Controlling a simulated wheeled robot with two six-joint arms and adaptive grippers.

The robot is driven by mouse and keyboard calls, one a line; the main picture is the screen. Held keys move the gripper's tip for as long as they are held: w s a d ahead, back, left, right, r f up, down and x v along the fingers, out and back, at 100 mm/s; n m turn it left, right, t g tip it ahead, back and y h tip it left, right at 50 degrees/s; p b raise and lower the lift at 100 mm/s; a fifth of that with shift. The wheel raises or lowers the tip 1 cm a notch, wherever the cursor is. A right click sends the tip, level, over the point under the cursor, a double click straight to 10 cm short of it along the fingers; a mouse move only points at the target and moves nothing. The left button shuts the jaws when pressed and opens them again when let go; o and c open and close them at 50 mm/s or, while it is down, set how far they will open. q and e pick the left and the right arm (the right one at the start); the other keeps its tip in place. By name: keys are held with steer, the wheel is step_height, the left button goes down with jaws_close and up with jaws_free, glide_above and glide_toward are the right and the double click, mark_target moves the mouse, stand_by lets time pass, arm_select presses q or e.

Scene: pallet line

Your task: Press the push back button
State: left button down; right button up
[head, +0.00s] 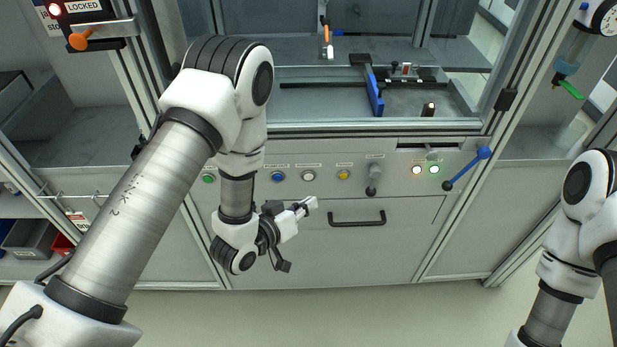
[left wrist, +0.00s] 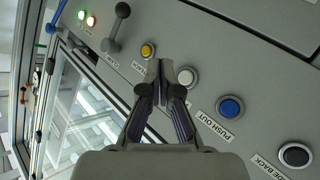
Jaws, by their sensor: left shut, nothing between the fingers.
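A row of round buttons sits on the grey front panel. A white button (left wrist: 188,77) also shows in the head view (head: 308,175); my fingers hide its label in the wrist view. The blue button (left wrist: 230,107) is labelled PUSH OUT, the yellow button (left wrist: 148,50) LATCH, and a black button (left wrist: 296,156) SIDE BACK. No readable label says push back. My left gripper (head: 310,204) is shut and empty. In the wrist view its fingertips (left wrist: 160,70) overlap the panel between yellow and white; contact cannot be told. My right gripper is out of view.
A black drawer handle (head: 357,221) is below. A green button (head: 208,178) is at the left. The floor in front is clear.

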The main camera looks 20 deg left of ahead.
arm_select(q)
steer(key=shift+w+a, duration=0.25)
steer(key=shift+w, duration=0.45)
steer(key=shift+w+a, duration=0.25)
steer(key=shift+w, duration=0.45)
steer(key=shift+w+a, duration=0.25)
steer(key=shift+w, duration=0.45)
steer(key=shift+w, duration=0.1)
steer(key=shift+w+a, duration=0.15)
steer(key=shift+w, duration=0.15)
steer(key=shift+w+a, duration=0.15)
steer(key=shift+w, duration=0.25)
stand_by(0.5)
steer(key=shift+s+d, duration=0.3)
steer(key=shift+s, duration=0.5)
steer(key=s, duration=0.1)
steer(key=s+d, duration=0.1)
steer(key=s, duration=0.2)
steer(key=shift+s+d, duration=0.35)
